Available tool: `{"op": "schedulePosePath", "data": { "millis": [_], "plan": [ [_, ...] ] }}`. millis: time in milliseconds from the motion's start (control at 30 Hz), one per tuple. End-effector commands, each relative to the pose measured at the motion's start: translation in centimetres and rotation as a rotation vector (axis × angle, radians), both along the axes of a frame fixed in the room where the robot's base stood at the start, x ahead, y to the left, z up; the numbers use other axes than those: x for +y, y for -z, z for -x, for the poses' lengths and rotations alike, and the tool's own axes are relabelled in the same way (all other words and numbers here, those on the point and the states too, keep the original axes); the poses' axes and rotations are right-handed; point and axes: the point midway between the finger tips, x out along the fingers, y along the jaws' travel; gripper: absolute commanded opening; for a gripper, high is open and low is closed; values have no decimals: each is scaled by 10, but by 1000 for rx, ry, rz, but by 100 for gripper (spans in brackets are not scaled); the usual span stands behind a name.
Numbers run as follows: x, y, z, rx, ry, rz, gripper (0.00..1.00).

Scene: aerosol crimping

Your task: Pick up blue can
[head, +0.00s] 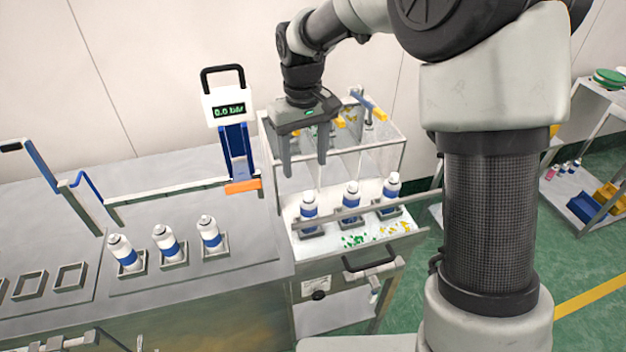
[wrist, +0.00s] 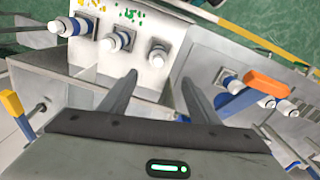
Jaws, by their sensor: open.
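Several white cans with blue bands stand upright in square holders. In the head view, one row stands in the clear-walled station: a left can (head: 309,212), a middle can (head: 351,203) and a right can (head: 391,190). Another row stands on the grey bench, with cans at its left (head: 124,254), middle (head: 167,245) and right (head: 210,236). My gripper (head: 305,162) is open and empty, pointing down above the station's left can. In the wrist view, the station's left can (wrist: 158,56) shows beyond the open fingers (wrist: 158,80), apart from them.
A gauge stand (head: 224,108) with an orange part (head: 243,186) rises left of the station. A metal rail (head: 350,211) crosses the station's front. Empty holders (head: 30,285) sit on the bench at left. A shelf with blue bins (head: 583,207) stands at far right.

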Motion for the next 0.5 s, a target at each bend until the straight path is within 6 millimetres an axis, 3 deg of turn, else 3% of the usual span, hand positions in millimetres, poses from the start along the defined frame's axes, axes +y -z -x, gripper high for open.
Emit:
{"op": "schedulePosePath", "data": {
  "millis": [233,500],
  "plan": [
    [5,28,-3,17,-10,-2,56],
    [4,87,-2,18,-10,-2,56]
  ]
}}
